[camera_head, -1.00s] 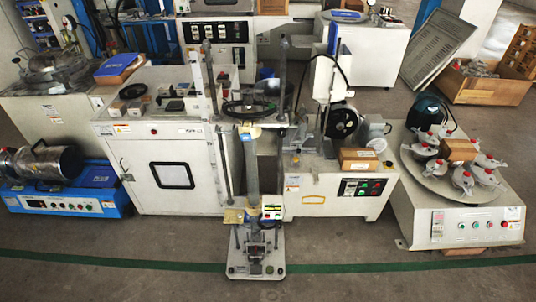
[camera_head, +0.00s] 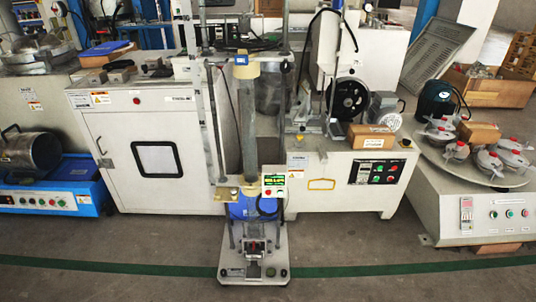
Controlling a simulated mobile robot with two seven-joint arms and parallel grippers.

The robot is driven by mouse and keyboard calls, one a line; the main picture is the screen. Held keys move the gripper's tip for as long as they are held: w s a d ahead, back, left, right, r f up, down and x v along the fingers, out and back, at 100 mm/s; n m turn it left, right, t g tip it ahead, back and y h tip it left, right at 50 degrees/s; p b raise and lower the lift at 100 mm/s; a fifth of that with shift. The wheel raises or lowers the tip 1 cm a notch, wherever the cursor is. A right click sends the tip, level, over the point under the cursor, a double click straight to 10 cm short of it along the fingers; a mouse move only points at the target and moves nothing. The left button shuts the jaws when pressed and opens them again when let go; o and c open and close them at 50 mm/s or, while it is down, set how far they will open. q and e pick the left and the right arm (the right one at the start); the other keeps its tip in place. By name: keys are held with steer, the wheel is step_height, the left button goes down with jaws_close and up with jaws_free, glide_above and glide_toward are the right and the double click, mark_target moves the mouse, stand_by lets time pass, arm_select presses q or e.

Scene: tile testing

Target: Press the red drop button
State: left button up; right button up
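A tall, narrow test stand (camera_head: 249,130) with a vertical tube is in the middle of the head view. A small white control box (camera_head: 274,181) with a lit green display is fixed to its right side, low on the tube. The stand's grey base plate (camera_head: 233,272) rests on the floor. Neither of my grippers is in view.
A white cabinet (camera_head: 111,150) stands to the left, with a blue machine (camera_head: 52,197) beside it. A white bench (camera_head: 333,184) with a panel of coloured buttons (camera_head: 379,172) is to the right. A round table machine (camera_head: 454,204) is far right. The floor in front (camera_head: 400,285) is clear.

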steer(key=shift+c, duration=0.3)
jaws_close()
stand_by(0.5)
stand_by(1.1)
